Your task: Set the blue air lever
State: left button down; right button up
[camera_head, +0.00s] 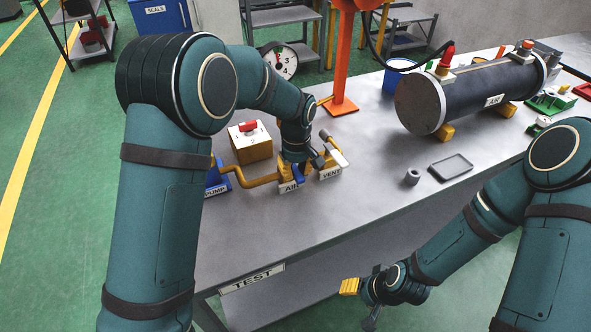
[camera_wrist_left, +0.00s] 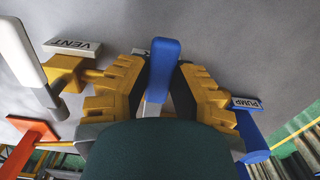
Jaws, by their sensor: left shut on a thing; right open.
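The blue air lever (camera_head: 298,174) stands at the valve behind the AIR label (camera_head: 291,187) on the bench. My left gripper (camera_head: 303,168) reaches down over it, its fingers partly hidden in the head view. In the left wrist view the blue lever (camera_wrist_left: 164,66) sits between the two yellow fingers of my left gripper (camera_wrist_left: 162,88), which is shut on it. The lever's base is hidden behind the gripper body. My right gripper (camera_head: 359,300) is open and empty, low in front of the bench's front edge.
The white vent lever (camera_head: 339,157) and VENT label (camera_head: 331,173) are close on the right. The blue PUMP block (camera_head: 215,180) and yellow pipe are on the left. A box with a red knob (camera_head: 250,142) stands behind. The dark cylinder (camera_head: 470,92) lies at right.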

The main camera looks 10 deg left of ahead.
aim_at(297, 172)
pick_arm(q)
jog(key=shift+f, duration=0.1)
jog(key=c, duration=0.8)
grip_release()
notch_tip(297, 172, up, 12)
jog(key=shift+r, duration=0.1)
